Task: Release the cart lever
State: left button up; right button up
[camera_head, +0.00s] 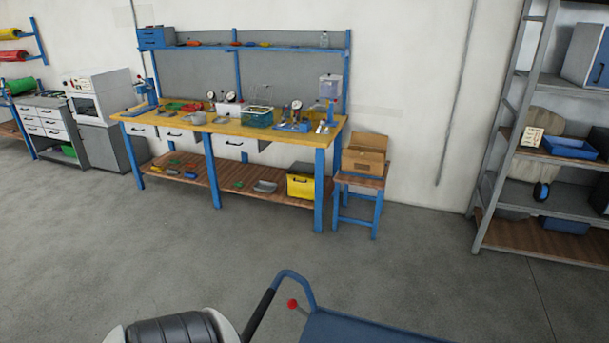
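The blue cart (365,328) is at the bottom of the head view, cut off by the lower edge. Its blue tubular handle (297,279) rises at its left end and has a black grip (257,317). The cart lever (292,303) is a short stem with a red ball knob, beside the handle near the cart's left corner. The lever's lower end is hard to make out. Neither of my grippers is in view, and nothing is seen touching the lever.
A workbench (232,128) with tools and bins stands at the back wall, with a blue stool (358,183) holding a cardboard box (366,155) beside it. A grey shelf rack (545,235) stands at right. The grey floor (190,245) between bench and cart is clear.

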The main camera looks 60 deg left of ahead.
aim_at(292, 303)
jog(key=k+j+z, duration=0.1)
jog(key=k+j, duration=0.15)
jog(key=j, duration=0.2)
jog(key=k+j+z, duration=0.1)
jog(key=k+j, duration=0.2)
jog(key=k+j+z, duration=0.1)
jog(key=j, duration=0.25)
jog(key=k+j, duration=0.25)
jog(key=k+j+z, duration=0.15)
jog(key=j, duration=0.35)
jog(key=k+j+z, duration=0.1)
jog(key=j+z, duration=0.15)
jog(key=j, duration=0.7)
jog(key=j+z, duration=0.15)
jog(key=j, duration=0.7)
jog(key=i+j+z, duration=0.1)
jog(key=j, duration=0.3)
jog(key=i+j+z, duration=0.1)
jog(key=i+j, duration=0.15)
jog(key=j, duration=0.15)
jog(key=i+j+z, duration=0.1)
jog(key=j, duration=0.3)
